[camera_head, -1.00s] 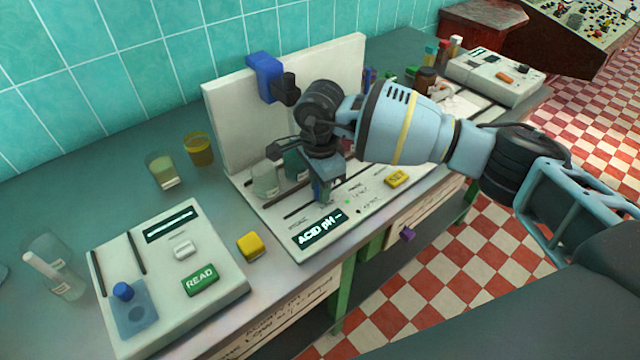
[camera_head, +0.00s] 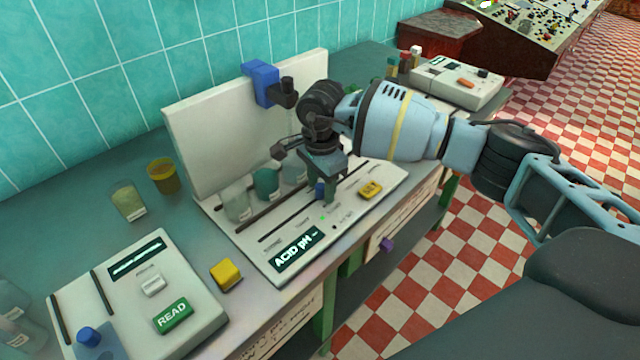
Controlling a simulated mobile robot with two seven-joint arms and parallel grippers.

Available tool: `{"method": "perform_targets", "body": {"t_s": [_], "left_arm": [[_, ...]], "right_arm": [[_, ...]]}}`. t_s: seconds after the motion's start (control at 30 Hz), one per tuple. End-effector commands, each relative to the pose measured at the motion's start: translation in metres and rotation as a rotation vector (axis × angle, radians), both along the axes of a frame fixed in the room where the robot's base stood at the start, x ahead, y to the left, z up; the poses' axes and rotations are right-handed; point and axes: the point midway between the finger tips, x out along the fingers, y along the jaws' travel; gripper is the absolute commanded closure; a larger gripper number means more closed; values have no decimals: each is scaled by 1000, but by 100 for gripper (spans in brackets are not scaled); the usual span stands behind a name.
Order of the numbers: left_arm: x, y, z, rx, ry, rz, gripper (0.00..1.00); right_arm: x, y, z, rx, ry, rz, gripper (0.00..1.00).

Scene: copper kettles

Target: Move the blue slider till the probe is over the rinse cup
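The blue slider knob (camera_head: 319,189) sits on the white panel of the middle instrument (camera_head: 345,222), in a slot. My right gripper (camera_head: 325,192) reaches down on it; a finger hides part of the knob, and the gripper looks shut on it. A blue carriage (camera_head: 262,83) with the dark probe (camera_head: 288,92) rides on the upright white backboard (camera_head: 235,120). Below stand a pale cup (camera_head: 237,203), a green cup (camera_head: 266,184) and another pale cup (camera_head: 294,167). The probe appears roughly above the rightmost cup. I cannot read which is the rinse cup. My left gripper is not in view.
A yellow block (camera_head: 226,274) and a READ instrument (camera_head: 140,295) are at the front left. Beakers (camera_head: 127,201) and (camera_head: 164,176) stand left of the backboard. Another white instrument (camera_head: 458,82) and bottles are at the far right. My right arm crosses the bench.

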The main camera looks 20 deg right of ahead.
Motion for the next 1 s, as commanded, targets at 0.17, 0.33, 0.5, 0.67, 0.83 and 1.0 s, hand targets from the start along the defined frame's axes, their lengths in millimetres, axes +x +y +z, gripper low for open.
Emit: {"method": "perform_targets", "body": {"t_s": [0.17, 0.33, 0.5, 0.67, 0.83, 1.0], "left_arm": [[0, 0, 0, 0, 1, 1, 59], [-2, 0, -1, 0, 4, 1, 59], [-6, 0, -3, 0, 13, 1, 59], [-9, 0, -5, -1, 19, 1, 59], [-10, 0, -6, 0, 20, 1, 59], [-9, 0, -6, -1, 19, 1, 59]], "right_arm": [[0, 0, 0, 0, 0, 0, 55], [0, 0, 4, 0, -1, 0, 55], [1, 0, 26, 0, -4, 1, 55], [1, 0, 52, 0, -3, 1, 55], [0, 0, 71, 0, -1, 0, 55], [0, 0, 78, 0, 0, 0, 55]]}}
